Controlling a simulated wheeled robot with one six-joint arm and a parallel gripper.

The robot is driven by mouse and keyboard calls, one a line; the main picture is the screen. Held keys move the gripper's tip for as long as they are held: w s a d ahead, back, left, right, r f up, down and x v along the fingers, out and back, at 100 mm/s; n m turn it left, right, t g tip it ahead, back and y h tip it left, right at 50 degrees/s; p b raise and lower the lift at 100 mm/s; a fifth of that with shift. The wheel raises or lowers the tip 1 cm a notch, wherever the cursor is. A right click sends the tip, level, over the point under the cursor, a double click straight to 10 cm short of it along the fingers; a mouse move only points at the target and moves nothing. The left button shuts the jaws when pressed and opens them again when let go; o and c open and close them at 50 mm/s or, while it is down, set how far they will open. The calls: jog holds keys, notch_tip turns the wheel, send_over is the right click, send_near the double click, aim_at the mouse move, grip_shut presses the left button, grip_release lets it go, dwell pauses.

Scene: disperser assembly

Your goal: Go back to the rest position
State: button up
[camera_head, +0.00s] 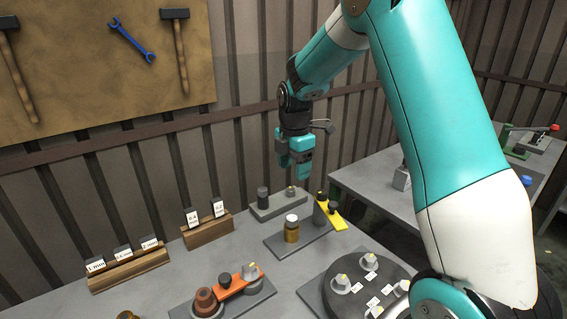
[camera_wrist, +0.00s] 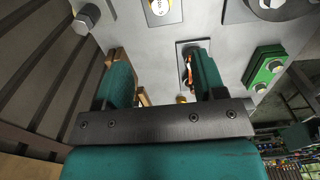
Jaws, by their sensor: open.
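My gripper (camera_head: 296,163) hangs pointing down above the back of the grey workbench (camera_head: 240,252), in front of the slatted wall. Its teal fingers are apart. In the wrist view my gripper (camera_wrist: 163,78) shows the two fingers spread with nothing held between them. A grey block (camera_head: 279,207) with a dark cylinder and a small knob stands on the bench below and apart from it. An amber bottle with a white top (camera_head: 291,229) stands upright on a grey plate, in front of that block.
A yellow part (camera_head: 330,217) is beside the bottle. An orange part (camera_head: 237,286) and a dark round table with several fittings (camera_head: 368,299) are in front. Labelled wooden racks (camera_head: 128,270) line the left back. A tool board (camera_head: 85,70) hangs on the wall. Another table (camera_head: 375,190) stands right.

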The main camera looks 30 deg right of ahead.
jog(key=s+a+r+m+y, duration=0.1)
jog(key=s+a+r+m, duration=0.25)
jog(key=s+a, duration=0.35)
jog(key=s+a+r+m+y, duration=0.15)
jog(key=s+a+r, duration=0.3)
jog(key=a, duration=0.55)
jog(key=s+a+m+y, duration=0.1)
jog(key=s+a+m, duration=0.2)
jog(key=s, duration=0.5)
jog(key=s+a+r+m, duration=0.1)
jog(key=s+a+m, duration=0.2)
jog(key=s, duration=0.5)
jog(key=shift+s+a+r+y, duration=0.15)
jog(key=shift+s+a+y, duration=0.2)
jog(key=shift+a, duration=0.3)
